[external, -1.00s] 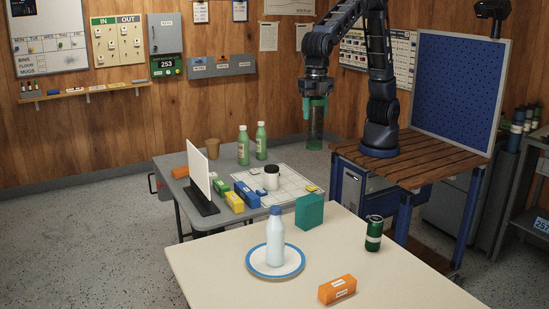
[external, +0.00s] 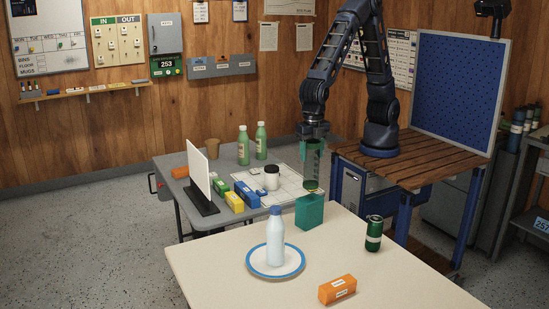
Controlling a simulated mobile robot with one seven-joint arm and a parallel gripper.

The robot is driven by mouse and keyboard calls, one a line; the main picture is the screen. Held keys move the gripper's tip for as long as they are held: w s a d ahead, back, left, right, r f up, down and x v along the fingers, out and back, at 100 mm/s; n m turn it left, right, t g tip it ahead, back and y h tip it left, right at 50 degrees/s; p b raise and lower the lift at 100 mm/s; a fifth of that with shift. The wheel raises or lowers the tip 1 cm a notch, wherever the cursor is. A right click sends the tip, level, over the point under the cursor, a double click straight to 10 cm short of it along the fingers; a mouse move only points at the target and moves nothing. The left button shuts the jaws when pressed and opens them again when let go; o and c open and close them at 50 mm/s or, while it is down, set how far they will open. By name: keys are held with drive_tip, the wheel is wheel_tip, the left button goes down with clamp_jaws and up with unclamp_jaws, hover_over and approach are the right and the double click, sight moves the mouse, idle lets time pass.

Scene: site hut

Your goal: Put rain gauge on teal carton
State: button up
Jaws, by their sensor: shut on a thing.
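My gripper (external: 312,140) points down and is shut on the rain gauge (external: 312,167), a clear tube with a green base. The gauge hangs upright. In the picture its lower end is just above the top of the teal carton (external: 309,212); I cannot tell from this view whether they touch. The teal carton stands upright near the far edge of the cream table (external: 215,262).
A white bottle (external: 275,240) stands on a blue-rimmed plate (external: 251,267) left of the carton. A green can (external: 374,234) stands to the right and an orange box (external: 337,289) lies in front. The grey table (external: 222,166) behind holds bottles, small boxes and a white panel.

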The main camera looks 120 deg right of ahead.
sight(311, 163)
drive_tip(key=shift+f, duration=2.45)
drive_tip(key=o, duration=1.2)
